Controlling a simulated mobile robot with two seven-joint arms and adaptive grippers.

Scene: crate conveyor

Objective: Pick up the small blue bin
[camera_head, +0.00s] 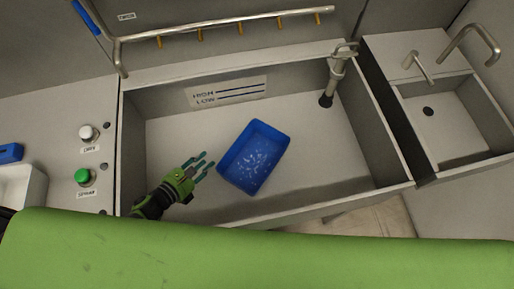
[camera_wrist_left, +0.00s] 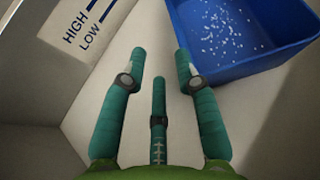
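The small blue bin (camera_head: 262,133) sits in the large sink basin, turned at an angle, with small white bits on its floor. In the left wrist view the blue bin (camera_wrist_left: 262,68) is at the upper right, partly cut off by the frame edge. My left gripper (camera_head: 203,163) is just left of the bin in the head view. Its fingers (camera_wrist_left: 160,72) are spread apart and empty, with the right fingertip close to the bin's near corner; whether they touch I cannot tell. My right gripper is not in view.
The basin's walls (camera_head: 375,110) surround the bin, and a standing pipe (camera_head: 333,80) rises at the back right. A smaller sink (camera_head: 445,120) is at right. White and green (camera_head: 84,176) buttons are at left. The basin floor right of the bin is clear.

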